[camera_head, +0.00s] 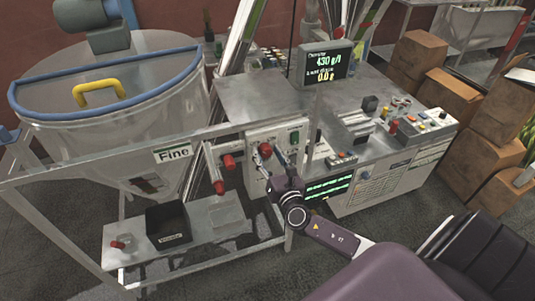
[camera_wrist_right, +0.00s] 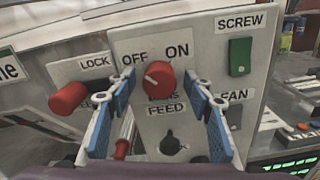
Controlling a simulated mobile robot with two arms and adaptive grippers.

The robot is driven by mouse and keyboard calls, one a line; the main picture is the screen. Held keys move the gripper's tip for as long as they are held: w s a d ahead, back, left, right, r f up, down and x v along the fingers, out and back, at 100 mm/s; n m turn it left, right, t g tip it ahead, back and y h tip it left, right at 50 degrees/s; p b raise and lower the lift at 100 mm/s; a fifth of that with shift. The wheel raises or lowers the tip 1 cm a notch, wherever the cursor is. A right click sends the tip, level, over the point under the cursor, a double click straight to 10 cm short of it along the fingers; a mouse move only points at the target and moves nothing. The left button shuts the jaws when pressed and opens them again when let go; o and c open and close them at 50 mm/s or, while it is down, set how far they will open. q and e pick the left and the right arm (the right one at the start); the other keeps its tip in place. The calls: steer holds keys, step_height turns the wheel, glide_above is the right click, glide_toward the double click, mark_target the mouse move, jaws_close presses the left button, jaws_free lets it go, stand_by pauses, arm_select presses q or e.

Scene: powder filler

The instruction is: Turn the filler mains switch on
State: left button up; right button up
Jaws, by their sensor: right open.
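The mains switch is a red round knob (camera_wrist_right: 159,76) below the OFF and ON labels on the filler's light control panel (camera_wrist_right: 205,40). A pale mark on its face appears to point toward the left, the OFF side. It also shows in the head view (camera_head: 265,149). My right gripper (camera_wrist_right: 160,95) is open, with one blue-padded finger on each side of the knob. I cannot tell whether either finger touches it. The label under the knob is partly hidden. My left gripper is in neither view.
A red LOCK handle (camera_wrist_right: 68,98) sticks out left of the switch. A black FEED knob (camera_wrist_right: 170,144) is below it, and a green SCREW switch (camera_wrist_right: 240,56) is at the upper right. A grey display (camera_head: 325,65) stands on the machine. A hopper (camera_head: 110,120) is on the left.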

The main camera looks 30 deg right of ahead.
steer(key=c, duration=1.2)
steer(key=shift+o, duration=0.2)
steer(key=shift+f+b, duration=0.1)
steer(key=shift+b, duration=0.2)
steer(key=m+b, duration=0.2)
steer(key=shift+f+m+b, duration=0.15)
steer(key=shift+m+b, duration=0.15)
steer(key=shift+m, duration=0.1)
steer(key=m+b, duration=0.3)
steer(key=m, duration=0.1)
steer(key=shift+m, duration=0.3)
steer(key=m+b, duration=0.2)
steer(key=shift+m, duration=0.4)
steer(key=m, duration=0.2)
steer(key=shift+m+b, duration=0.3)
steer(key=shift+b, duration=0.1)
steer(key=m, duration=0.5)
steer(key=shift+r+b, duration=0.2)
steer(key=shift+b, duration=0.1)
